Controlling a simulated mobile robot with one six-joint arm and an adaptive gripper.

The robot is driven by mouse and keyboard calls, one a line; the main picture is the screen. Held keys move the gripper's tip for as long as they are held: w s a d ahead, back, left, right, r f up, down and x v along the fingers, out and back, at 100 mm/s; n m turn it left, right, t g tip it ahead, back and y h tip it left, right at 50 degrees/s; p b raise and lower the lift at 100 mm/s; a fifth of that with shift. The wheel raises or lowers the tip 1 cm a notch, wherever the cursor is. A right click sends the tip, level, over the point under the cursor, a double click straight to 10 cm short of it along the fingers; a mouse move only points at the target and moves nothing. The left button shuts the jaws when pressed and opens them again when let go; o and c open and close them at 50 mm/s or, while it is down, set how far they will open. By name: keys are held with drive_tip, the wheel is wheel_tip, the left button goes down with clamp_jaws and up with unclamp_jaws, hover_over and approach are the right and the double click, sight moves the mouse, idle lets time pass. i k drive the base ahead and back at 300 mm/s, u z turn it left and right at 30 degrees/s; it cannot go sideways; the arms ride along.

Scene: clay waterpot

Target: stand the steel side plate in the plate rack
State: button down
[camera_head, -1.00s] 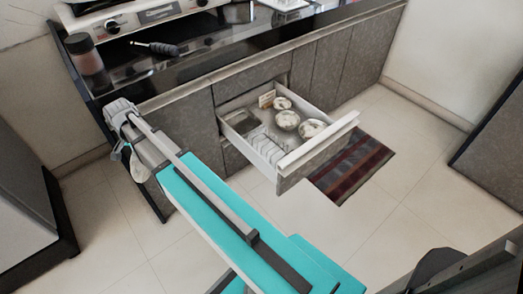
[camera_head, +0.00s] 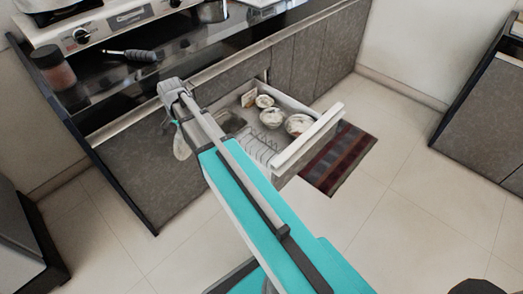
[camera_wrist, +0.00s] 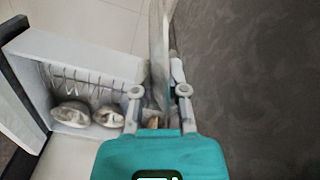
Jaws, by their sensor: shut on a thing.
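My gripper (camera_head: 178,124) is shut on the steel side plate (camera_head: 182,147), which hangs below it in front of the cabinet, left of the open drawer. In the wrist view the plate (camera_wrist: 159,45) shows nearly edge-on, upright between the fingers of my gripper (camera_wrist: 161,76). The plate rack (camera_head: 262,149) is a row of thin wire loops inside the drawer, toward its front. Its wires also show in the wrist view (camera_wrist: 75,80), left of the plate and apart from it. My arm hides part of the drawer's left side in the head view.
The open drawer (camera_head: 310,138) also holds several metal bowls, including one at the right (camera_head: 298,125) and one in the middle (camera_head: 271,118). A dark striped mat (camera_head: 340,160) lies on the floor beside it. The cabinet front (camera_head: 130,170) is close behind the plate.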

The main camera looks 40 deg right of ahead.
sight(279, 157)
drive_tip(key=z, duration=0.9)
drive_tip(key=k, duration=0.6)
drive_tip(key=i, duration=0.6)
drive_tip(key=u, duration=0.05)
